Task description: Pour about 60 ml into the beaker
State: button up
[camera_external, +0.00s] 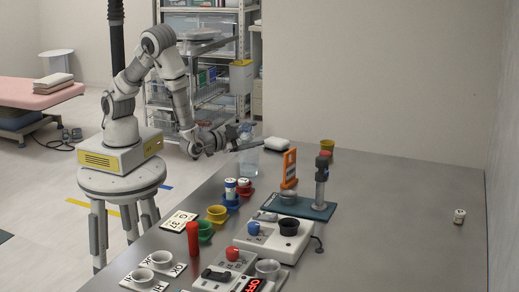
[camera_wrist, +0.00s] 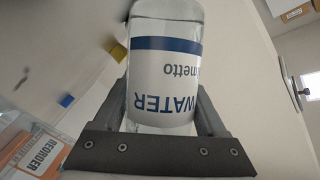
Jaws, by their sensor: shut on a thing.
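My gripper (camera_external: 240,142) is shut on a clear bottle (camera_wrist: 165,70) with a white and blue WATER label. The label reads upside down in the wrist view, and one end of the bottle is cut off by the top edge. In the external view the bottle (camera_external: 246,132) is small and partly hidden by my gripper, held above the far left edge of the table. A clear vessel that looks like the beaker (camera_external: 249,164) stands on the table just below my gripper. Its fill level is too small to tell.
An orange stand (camera_external: 290,168) and a blue-based device (camera_external: 318,210) stand to the right. Coloured cups, including a yellow one (camera_external: 217,213), a red cylinder (camera_external: 193,240) and a white device (camera_external: 273,240) are nearer. The table's right side is mostly clear, with a small jar (camera_external: 459,216).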

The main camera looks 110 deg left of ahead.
jog(key=shift+w+d+r+n+p, duration=0.1)
jog(key=shift+r+n+p, duration=0.1)
jog(key=shift+r, duration=0.25)
jog(key=shift+w+d+r+n+p, duration=0.1)
jog(key=shift+r+p, duration=0.1)
jog(key=shift+r, duration=0.2)
jog(key=shift+w+d+n+h, duration=0.1)
jog(key=shift+d+n+h, duration=0.2)
jog(key=shift+n+h, duration=0.55)
jog(key=shift+a+f+n+b, duration=0.1)
jog(key=shift+f+n+b, duration=0.35)
jog(key=shift+f, duration=0.35)
jog(key=shift+f+n+h+b, duration=0.25)
jog(key=shift+f+n+b, duration=0.05)
jog(key=shift+f+b, duration=0.05)
jog(key=shift+r+n+h, duration=0.25)
jog(key=shift+n+h, duration=0.05)
jog(key=n+h+b, duration=0.2)
jog(key=shift+f+n, duration=0.3)
jog(key=shift+n, duration=0.1)
